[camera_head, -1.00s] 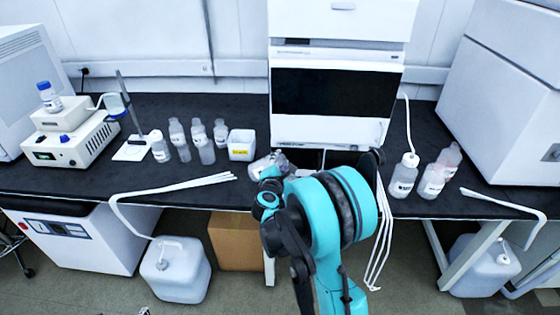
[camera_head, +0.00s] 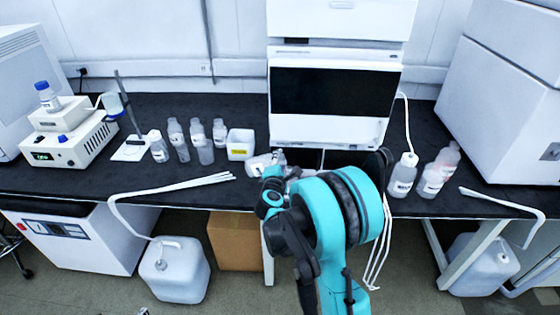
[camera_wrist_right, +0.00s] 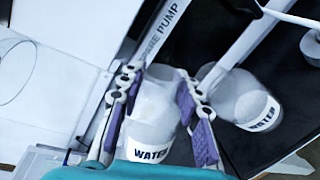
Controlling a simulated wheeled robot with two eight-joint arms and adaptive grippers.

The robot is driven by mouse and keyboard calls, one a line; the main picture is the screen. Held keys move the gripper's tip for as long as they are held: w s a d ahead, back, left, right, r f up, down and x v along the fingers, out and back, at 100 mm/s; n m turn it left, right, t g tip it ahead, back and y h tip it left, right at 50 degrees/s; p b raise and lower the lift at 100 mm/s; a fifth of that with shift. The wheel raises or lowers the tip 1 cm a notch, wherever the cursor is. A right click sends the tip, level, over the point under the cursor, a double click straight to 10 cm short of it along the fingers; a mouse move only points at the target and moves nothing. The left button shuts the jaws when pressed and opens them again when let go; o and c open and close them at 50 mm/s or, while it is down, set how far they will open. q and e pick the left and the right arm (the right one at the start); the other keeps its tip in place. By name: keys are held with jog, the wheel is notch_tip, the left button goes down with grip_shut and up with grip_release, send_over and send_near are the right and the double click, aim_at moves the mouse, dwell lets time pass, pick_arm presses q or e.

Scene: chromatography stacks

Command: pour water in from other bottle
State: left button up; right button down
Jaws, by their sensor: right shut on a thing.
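My right gripper (camera_head: 279,165) is mostly hidden behind my teal arm in the head view. In the right wrist view its purple-padded fingers (camera_wrist_right: 158,102) are shut on a translucent bottle (camera_wrist_right: 150,108) with a WATER label. In the head view a pale bottle (camera_head: 257,164) lies strongly tilted at the gripper, near the bench's front edge. A second WATER bottle (camera_wrist_right: 246,92) is just right of the fingers in the wrist view. I cannot tell whether water is flowing. My left gripper is not in view.
Several bottles (camera_head: 203,147) and a white open container (camera_head: 240,145) stand to the left on the black bench (camera_head: 70,182). More bottles (camera_head: 402,177) stand to the right, one with a tube. White tubing (camera_head: 170,187) lies along the front edge. A large instrument (camera_head: 335,105) stands behind.

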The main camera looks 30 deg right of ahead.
jog(key=shift+m, duration=0.4)
jog(key=shift+s+d+m, duration=0.1)
jog(key=shift+d+m, duration=0.05)
jog(key=shift+m, duration=0.35)
jog(key=shift+s+d+m+y, duration=0.1)
jog(key=shift+m+y, duration=0.2)
jog(key=shift+m, duration=0.2)
dwell(2.6)
dwell(1.0)
